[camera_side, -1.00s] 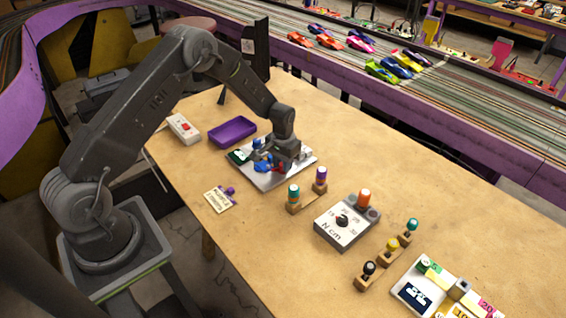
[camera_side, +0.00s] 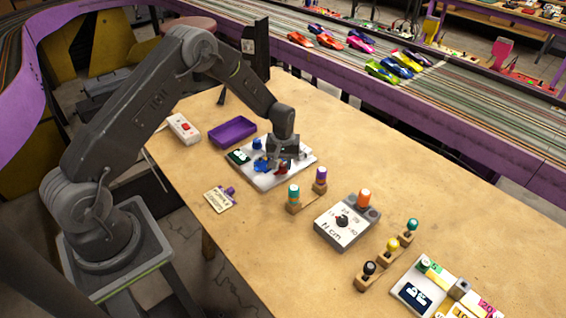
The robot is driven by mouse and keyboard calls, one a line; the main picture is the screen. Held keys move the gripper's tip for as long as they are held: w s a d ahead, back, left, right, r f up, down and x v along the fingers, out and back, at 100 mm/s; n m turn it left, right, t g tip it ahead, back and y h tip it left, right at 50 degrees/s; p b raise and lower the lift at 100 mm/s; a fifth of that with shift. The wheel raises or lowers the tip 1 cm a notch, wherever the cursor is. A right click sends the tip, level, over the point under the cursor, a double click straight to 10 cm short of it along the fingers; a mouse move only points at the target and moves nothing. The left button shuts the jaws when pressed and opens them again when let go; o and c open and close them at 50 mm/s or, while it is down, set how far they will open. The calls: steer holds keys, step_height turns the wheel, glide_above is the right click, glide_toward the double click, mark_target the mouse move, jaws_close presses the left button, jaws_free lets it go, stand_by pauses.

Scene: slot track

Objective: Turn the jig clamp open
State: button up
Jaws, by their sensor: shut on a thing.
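The jig is a pale plate (camera_side: 299,168) lying flat on the table, with a dark green label at its left end. A blue part (camera_side: 261,165) and a blue knob (camera_side: 257,144) sit on it. The jig clamp shows as a small red piece (camera_side: 283,168) at the right of the blue part. My gripper (camera_side: 284,159) points down over the plate and is shut on the red clamp. The fingers hide part of the clamp, so its exact angle is hard to tell.
A purple tray (camera_side: 232,133) and a white box with a red button (camera_side: 184,128) lie behind left. Screwdrivers in a wooden stand (camera_side: 307,202), a torque gauge (camera_side: 341,222) and more handled tools (camera_side: 390,250) stand to the right. The front table is mostly clear.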

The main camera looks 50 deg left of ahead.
mark_target(283, 164)
stand_by(0.4)
steer(key=o, duration=0.9)
steer(key=shift+r, duration=6.9)
